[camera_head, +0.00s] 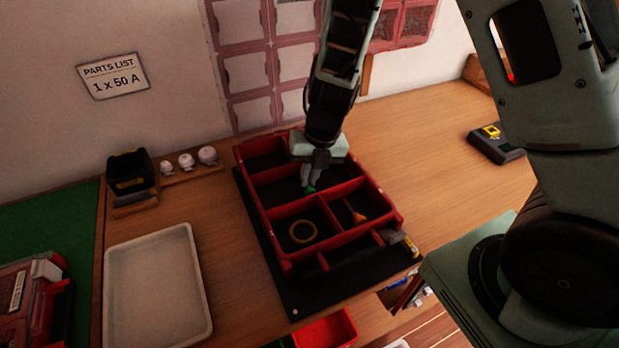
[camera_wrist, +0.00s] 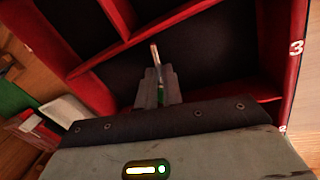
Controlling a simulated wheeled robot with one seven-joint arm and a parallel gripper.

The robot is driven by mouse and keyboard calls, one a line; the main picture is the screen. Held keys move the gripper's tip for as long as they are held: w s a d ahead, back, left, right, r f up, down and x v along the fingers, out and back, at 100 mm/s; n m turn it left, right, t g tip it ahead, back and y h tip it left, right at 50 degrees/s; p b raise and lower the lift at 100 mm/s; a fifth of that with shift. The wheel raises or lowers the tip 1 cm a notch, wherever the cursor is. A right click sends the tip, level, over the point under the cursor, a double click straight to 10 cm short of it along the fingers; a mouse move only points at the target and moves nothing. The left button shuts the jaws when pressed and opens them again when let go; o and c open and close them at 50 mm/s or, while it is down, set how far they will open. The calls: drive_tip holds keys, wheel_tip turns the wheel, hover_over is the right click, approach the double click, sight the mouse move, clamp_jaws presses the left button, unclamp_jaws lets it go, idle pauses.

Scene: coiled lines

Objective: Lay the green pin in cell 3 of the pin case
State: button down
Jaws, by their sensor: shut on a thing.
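The red pin case (camera_head: 372,236) stands on a dark mat, divided into several dark-floored cells. My gripper (camera_head: 313,180) points down over the case's wide middle cell. It is shut on the green pin (camera_head: 310,189), whose green end shows just below the fingers. In the wrist view my gripper (camera_wrist: 158,80) grips the green pin (camera_wrist: 154,54), with its silvery shaft sticking out past the fingertips and some green between them. A white 3 is printed on the red case wall (camera_wrist: 283,70) beside this cell. I cannot tell whether the pin touches the floor.
A yellow ring (camera_head: 303,231) lies in the front left cell and an orange piece (camera_head: 357,216) in the front right cell. Red dividers stand around my gripper. A white tray (camera_head: 158,290) and a black bin (camera_head: 130,172) are left of the case.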

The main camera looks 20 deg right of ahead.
drive_tip(key=shift+f, duration=0.15)
drive_tip(key=c, duration=2)
unclamp_jaws()
drive_tip(key=shift+f, duration=0.1)
drive_tip(key=o, duration=0.5)
drive_tip(key=shift+c, duration=0.2)
